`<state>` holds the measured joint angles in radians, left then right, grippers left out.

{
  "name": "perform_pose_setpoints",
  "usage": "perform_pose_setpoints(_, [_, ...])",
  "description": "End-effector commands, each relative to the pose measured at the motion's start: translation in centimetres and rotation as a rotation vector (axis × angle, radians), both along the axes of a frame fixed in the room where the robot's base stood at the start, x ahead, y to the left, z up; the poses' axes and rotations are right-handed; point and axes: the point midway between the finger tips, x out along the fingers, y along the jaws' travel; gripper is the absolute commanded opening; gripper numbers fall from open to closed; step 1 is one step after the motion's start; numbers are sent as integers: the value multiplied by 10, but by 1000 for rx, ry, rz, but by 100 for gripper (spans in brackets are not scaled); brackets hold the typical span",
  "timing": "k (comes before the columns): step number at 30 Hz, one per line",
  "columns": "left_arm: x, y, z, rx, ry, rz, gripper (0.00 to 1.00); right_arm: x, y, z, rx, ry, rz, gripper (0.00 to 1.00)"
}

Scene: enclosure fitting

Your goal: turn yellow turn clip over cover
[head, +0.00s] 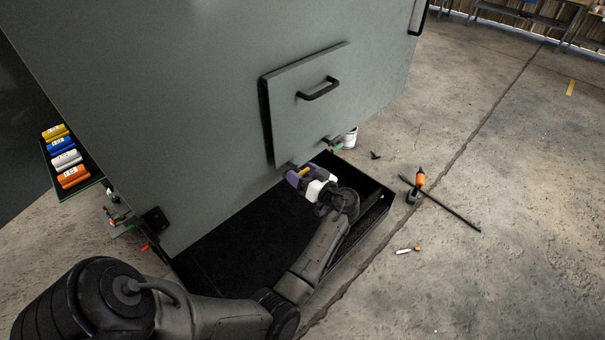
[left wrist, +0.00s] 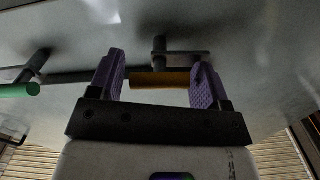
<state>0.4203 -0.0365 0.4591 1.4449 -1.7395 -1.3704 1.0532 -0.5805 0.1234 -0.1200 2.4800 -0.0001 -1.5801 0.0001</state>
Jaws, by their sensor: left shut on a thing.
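The cover (head: 300,120) is a raised grey square panel with a black handle on the large grey enclosure wall, in the head view. My left gripper (head: 298,178), with purple fingers, is at the cover's lower edge. Its fingers are shut on the yellow turn clip (head: 305,172). In the left wrist view the yellow clip (left wrist: 160,79) lies crosswise between the two fingertips of the left gripper (left wrist: 160,80), in front of a dark bracket on the grey surface. Whether the clip overlaps the cover cannot be told. My right gripper is not in view.
A green-tipped clip (left wrist: 20,90) sits left of the gripper in the left wrist view. A black tray (head: 240,232) lies under the wall. An orange-and-black tool (head: 420,178) lies on the open concrete floor at right.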

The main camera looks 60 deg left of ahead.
Motion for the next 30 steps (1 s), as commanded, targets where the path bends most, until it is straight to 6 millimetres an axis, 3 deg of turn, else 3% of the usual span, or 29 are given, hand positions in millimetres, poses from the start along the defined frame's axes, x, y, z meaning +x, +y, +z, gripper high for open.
perform_pose_setpoints(14, [0, 0, 2, -103, 401, 1, 47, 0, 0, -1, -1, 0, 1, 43])
perform_pose_setpoints(30, [0, 0, 5, -235, 899, 2, 47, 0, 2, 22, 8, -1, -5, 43])
